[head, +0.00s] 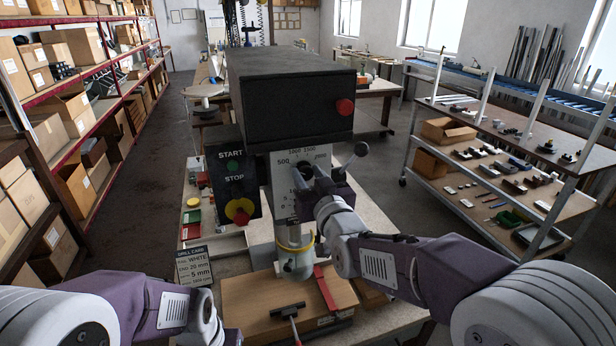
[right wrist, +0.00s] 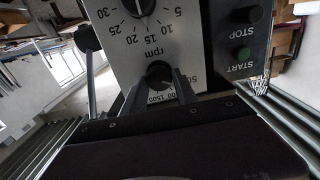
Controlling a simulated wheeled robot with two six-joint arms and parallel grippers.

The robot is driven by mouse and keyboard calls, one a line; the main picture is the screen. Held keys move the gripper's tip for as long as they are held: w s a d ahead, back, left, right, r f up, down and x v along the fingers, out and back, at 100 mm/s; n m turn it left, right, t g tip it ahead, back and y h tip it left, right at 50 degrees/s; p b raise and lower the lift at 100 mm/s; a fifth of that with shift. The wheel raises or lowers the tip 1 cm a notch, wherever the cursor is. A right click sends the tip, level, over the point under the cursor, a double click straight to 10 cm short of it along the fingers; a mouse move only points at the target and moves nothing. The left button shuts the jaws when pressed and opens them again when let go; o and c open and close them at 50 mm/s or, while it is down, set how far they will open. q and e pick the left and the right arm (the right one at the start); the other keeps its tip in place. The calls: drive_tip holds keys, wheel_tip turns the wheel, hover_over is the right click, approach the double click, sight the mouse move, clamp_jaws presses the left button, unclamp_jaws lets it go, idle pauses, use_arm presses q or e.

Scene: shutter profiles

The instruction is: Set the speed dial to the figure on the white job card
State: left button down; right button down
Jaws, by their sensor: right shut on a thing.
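The speed dial (right wrist: 158,75) is a round black knob marked rpm on the white face of the drill press (head: 288,95). In the right wrist view the face appears upside down. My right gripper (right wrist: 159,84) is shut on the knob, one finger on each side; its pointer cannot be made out. In the head view the right gripper (head: 308,182) is at the face and hides the knob.
A panel with START and STOP buttons (head: 232,170) is left of the face. A second scale (right wrist: 150,28), numbered 5 to 30, adjoins the speed dial. Shelves (head: 85,75) line the left.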

drive_tip(key=m+b, duration=0.1)
drive_tip(key=b, duration=0.1)
drive_tip(key=m+b, duration=0.3)
drive_tip(key=b, duration=0.1)
drive_tip(key=shift+d+f+m, duration=0.1)
drive_tip(key=shift+f+m, duration=0.2)
drive_tip(key=shift+m, duration=0.1)
drive_tip(key=shift+r+m+b, duration=0.15)
drive_tip(key=shift+m+b, duration=1.25)
drive_tip(key=shift+b, duration=0.2)
drive_tip(key=c, duration=1)
unclamp_jaws()
drive_tip(key=shift+w, duration=0.1)
drive_tip(key=p+v, duration=0.2)
drive_tip(key=v, duration=0.7)
